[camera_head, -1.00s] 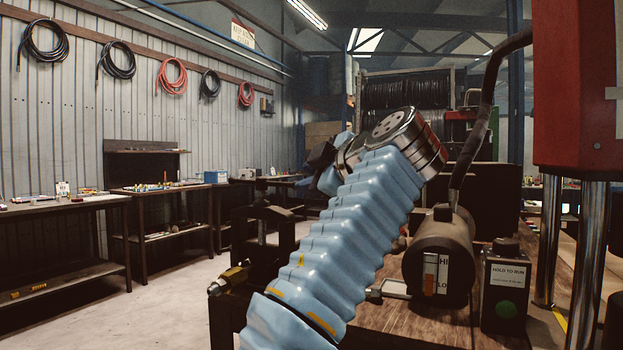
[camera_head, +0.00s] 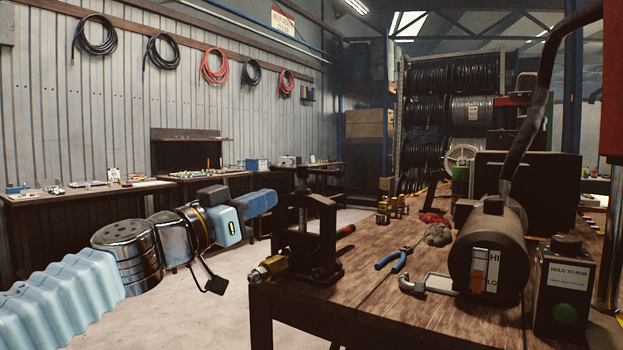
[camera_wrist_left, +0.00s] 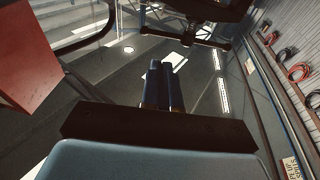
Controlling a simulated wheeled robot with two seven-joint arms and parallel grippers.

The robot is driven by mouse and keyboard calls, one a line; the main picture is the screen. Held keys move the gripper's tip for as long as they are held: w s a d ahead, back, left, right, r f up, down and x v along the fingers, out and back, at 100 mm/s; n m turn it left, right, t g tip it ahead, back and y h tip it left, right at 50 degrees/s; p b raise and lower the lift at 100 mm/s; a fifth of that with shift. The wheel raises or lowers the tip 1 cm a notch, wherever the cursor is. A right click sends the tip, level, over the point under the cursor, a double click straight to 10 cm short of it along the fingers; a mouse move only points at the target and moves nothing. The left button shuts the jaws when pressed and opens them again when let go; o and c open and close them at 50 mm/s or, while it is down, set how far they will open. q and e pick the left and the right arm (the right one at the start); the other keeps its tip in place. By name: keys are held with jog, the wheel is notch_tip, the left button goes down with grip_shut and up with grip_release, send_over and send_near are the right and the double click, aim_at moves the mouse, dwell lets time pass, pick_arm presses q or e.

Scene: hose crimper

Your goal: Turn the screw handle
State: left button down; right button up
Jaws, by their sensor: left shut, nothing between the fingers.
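A dark metal clamp or vise (camera_head: 315,235) stands on the near left corner of the wooden bench. A brass-coloured fitting (camera_head: 268,268) sticks out from its left side, and a short red-ended bar (camera_head: 345,231) shows at its right. I cannot tell for sure which part is the screw handle. My left gripper (camera_head: 261,202) is left of the clamp, apparently in the air beyond the bench edge. In the left wrist view its two dark fingers (camera_wrist_left: 163,82) are together and empty, pointing toward the roof. My right gripper is out of view.
On the bench (camera_head: 360,320) are blue-handled pliers (camera_head: 392,259), a grey bent fitting (camera_head: 428,284), a black cylinder with a HI/LO gauge (camera_head: 488,255) and a HOLD TO RUN box (camera_head: 567,288). A hose rack (camera_head: 455,115) stands behind. Floor left of the bench is clear.

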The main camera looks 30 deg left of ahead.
aim_at(323, 173)
pick_arm(q)
jog(key=x, duration=1.3)
jog(key=shift+w, duration=0.2)
jog(key=shift+r, duration=0.1)
jog(key=shift+d+r, duration=0.1)
